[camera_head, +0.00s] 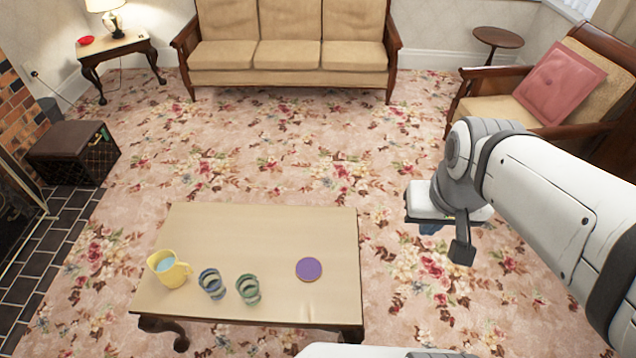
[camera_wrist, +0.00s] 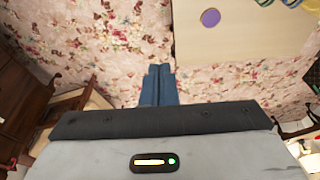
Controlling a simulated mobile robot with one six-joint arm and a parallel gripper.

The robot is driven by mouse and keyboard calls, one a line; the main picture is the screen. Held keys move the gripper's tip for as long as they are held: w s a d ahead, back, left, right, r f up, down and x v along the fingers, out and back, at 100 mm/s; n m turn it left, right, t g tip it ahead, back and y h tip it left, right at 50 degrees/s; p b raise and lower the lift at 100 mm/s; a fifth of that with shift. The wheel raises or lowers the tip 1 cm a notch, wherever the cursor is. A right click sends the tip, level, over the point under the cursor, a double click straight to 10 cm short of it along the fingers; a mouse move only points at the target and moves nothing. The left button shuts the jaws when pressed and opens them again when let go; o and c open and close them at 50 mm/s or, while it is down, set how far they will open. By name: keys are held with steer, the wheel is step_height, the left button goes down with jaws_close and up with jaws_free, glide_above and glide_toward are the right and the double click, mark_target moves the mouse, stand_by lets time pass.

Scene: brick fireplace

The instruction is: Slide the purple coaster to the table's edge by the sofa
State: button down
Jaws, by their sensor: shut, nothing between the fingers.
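The purple coaster (camera_head: 309,269) lies flat on the coffee table (camera_head: 270,235), right of its middle and towards its near side. It also shows in the wrist view (camera_wrist: 210,17), at the top of the picture. The table's far long edge faces the sofa (camera_head: 290,40), with carpet between them. My gripper (camera_head: 431,229) is off the table's right side, above the carpet, apart from the coaster. In the wrist view its blue fingers (camera_wrist: 158,70) are together and empty, beside the table's edge. The arm partly hides the gripper in the head view.
A yellow jug (camera_head: 168,268) and two cups, one blue (camera_head: 211,283) and one green (camera_head: 248,289), stand left of the coaster. The tabletop between the coaster and the sofa-side edge is clear. An armchair with a red cushion (camera_head: 560,83) stands at the right.

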steer(key=m+b, duration=2.4)
steer(key=m, duration=1.1)
glide_toward(310, 285)
steer(key=s+r, duration=0.3)
steer(key=s, duration=0.2)
steer(key=b+x, duration=0.7)
steer(key=x, duration=0.2)
steer(key=shift+d+f, duration=0.1)
steer(key=shift+f, duration=0.25)
steer(key=shift+w+f, duration=0.1)
steer(key=shift+w, duration=0.3)
steer(key=shift+w+p, duration=0.35)
steer(key=shift+w, duration=1.4)
